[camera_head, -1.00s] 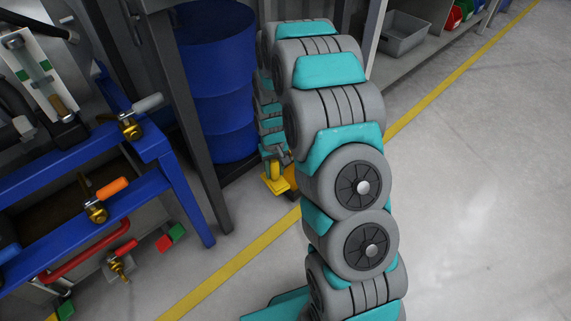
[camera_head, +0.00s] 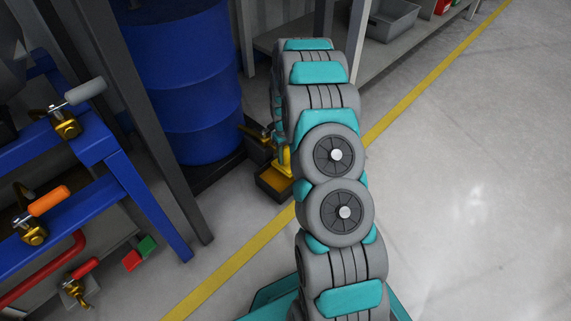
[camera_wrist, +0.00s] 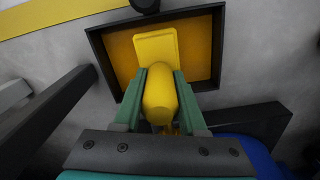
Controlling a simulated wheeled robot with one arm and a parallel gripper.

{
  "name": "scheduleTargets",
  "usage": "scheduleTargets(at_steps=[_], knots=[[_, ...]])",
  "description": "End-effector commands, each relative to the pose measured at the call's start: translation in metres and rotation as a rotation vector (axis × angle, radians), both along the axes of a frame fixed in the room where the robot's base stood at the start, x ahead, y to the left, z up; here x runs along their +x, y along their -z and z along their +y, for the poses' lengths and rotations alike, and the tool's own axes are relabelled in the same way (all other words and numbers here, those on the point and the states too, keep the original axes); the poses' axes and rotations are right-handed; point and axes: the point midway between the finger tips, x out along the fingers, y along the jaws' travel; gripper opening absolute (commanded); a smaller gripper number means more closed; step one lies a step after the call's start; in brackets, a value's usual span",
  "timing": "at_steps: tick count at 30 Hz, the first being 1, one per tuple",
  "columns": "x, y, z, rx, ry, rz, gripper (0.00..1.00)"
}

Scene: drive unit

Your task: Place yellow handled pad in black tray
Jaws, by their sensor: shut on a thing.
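My gripper (camera_wrist: 160,92) is shut on the rounded handle of the yellow handled pad (camera_wrist: 156,47), with one green finger on each side. The pad's flat plate shows within the outline of the black tray (camera_wrist: 216,50), which has a dark rim and an orange-yellow floor. I cannot tell whether the pad touches the floor. In the head view the black tray (camera_head: 271,195) is on the ground by the blue drum, and the yellow pad (camera_head: 285,160) shows at it, partly hidden by my arm.
A blue drum (camera_head: 190,85) stands just behind the tray. A grey post (camera_head: 150,130) and a blue frame with clamps (camera_head: 140,200) are at left. A shelf with a grey bin (camera_head: 392,20) is at the back. The floor at right is clear beyond the yellow line (camera_head: 235,260).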

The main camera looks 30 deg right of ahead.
Motion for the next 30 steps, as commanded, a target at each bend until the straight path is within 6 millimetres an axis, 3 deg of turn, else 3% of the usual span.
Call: scheduleTargets(at_steps=[9, 20, 21, 28, 30], knots=[[0.0, 0.037, 0.0, 0.0, 0.001, 0.001, 0.0], [0.0, 0.04, 0.0, 0.0, 0.001, 0.0, 0.0], [0.0, 0.039, 0.0, 0.0, 0.001, -0.001, 0.44], [0.0, 0.039, 0.0, 0.0, 0.001, -0.001, 0.7], [0.0, 0.039, 0.0, 0.0, 0.001, -0.001, 0.71]])
